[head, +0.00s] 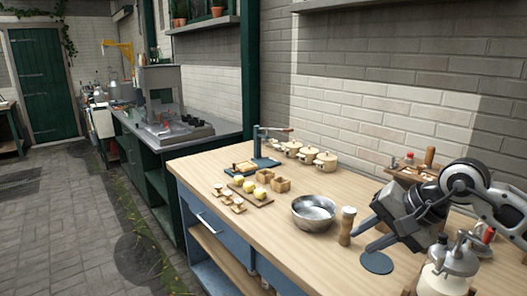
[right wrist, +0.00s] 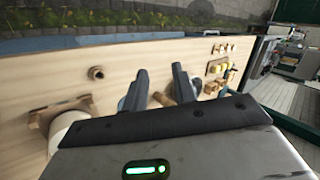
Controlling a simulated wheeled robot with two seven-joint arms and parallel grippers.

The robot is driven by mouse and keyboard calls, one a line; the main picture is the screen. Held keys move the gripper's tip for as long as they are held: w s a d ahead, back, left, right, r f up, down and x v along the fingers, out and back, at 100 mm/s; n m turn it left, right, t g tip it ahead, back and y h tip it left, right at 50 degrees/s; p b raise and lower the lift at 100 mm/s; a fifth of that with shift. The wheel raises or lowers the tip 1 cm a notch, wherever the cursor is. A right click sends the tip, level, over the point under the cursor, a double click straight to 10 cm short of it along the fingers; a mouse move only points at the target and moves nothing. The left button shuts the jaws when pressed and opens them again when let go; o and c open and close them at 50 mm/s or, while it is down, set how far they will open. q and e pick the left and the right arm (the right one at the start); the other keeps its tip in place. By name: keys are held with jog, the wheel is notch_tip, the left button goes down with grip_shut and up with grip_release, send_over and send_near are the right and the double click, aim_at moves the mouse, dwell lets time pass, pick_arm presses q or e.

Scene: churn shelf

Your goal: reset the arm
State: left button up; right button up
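My right gripper (head: 360,240) reaches in from the right in the head view, above the wooden worktop (head: 310,244). Its two fingers are spread apart, and they also show in the right wrist view (right wrist: 158,80) with a gap between them. The wooden mill with a pale top (head: 347,226) stands upright just left of the fingertips in the head view. A wooden piece (right wrist: 163,98) shows past the fingers in the wrist view; I cannot tell whether the gripper touches it. My left gripper is not in view.
A metal bowl (head: 314,212) stands left of the mill. A dark round mat (head: 377,263) lies below the fingers. A metal-topped jar (head: 450,265) stands at the lower right. Several lidded pots (head: 308,155) line the wall.

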jog(key=s+a+f+m+t+y, duration=0.1)
jog(key=s+a+m+y, duration=0.2)
jog(key=a+m+y, duration=0.45)
jog(key=s+a+f+m+t+y, duration=0.1)
jog(key=s+a+m+y, duration=0.3)
jog(key=a+m, duration=0.5)
jog(key=s+d+f+m+t+h, duration=0.1)
jog(key=d+f+m+t+h, duration=0.3)
jog(key=m, duration=0.7)
jog(key=s+d+f+m+t+h, duration=0.1)
jog(key=d+f+m+t+h, duration=0.15)
jog(key=f+m, duration=0.6)
jog(key=d+f+m+t+h, duration=0.25)
jog(key=m+h, duration=0.25)
jog(key=m, duration=0.9)
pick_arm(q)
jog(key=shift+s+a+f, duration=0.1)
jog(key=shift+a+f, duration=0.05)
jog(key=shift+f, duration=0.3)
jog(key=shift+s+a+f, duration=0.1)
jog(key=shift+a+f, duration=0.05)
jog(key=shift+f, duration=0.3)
pick_arm(e)
jog(key=s+d+f+m+g+h, duration=0.3)
jog(key=s+f+m+g, duration=0.2)
jog(key=s+f+m, duration=0.7)
notch_tip(320, 180, down, 2)
jog(key=shift+s+f+m+g, duration=0.3)
jog(key=shift+s+m, duration=0.1)
jog(key=shift+s, duration=0.25)
